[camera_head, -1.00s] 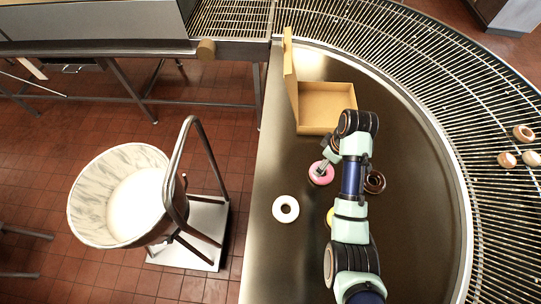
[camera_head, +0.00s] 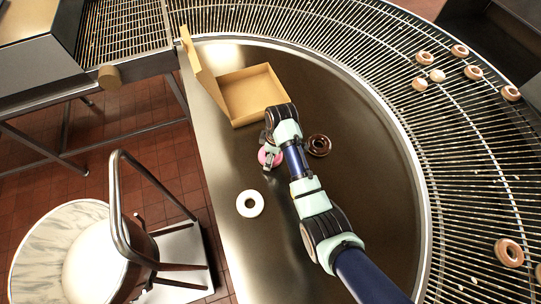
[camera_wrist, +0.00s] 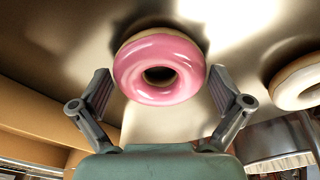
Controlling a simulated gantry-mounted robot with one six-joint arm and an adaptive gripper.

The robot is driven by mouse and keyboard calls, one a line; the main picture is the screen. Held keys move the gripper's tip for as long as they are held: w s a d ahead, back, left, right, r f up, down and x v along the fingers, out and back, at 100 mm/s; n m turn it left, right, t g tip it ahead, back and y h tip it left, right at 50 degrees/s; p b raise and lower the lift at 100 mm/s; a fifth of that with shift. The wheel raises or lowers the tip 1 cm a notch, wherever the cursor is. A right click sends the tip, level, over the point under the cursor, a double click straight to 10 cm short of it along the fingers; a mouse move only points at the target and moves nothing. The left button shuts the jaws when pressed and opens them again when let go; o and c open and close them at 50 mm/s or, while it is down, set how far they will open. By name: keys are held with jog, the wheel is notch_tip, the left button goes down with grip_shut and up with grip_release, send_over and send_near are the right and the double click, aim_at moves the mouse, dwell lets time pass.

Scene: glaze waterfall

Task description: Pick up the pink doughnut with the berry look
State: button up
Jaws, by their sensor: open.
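The pink-glazed doughnut (camera_wrist: 133,72) lies on the metal table, between the two open fingers of my gripper (camera_wrist: 165,95) in the wrist view. Clear gaps show on both sides between the fingers and the doughnut. In the head view the pink doughnut (camera_head: 265,160) is partly hidden under my gripper (camera_head: 268,152), which is above it. I cannot tell from these frames how high the fingertips are over the table.
A white doughnut (camera_head: 250,196) lies below left and a chocolate doughnut (camera_head: 327,150) to the right. An open cardboard box (camera_head: 283,88) stands behind. A conveyor (camera_head: 440,150) with several doughnuts curves around the table. A mixing bowl (camera_head: 40,235) stands left.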

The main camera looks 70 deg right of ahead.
jog(key=c, duration=0.8)
notch_tip(320, 180, up, 20)
jog(key=p, duration=1)
jog(key=shift+p, duration=0.4)
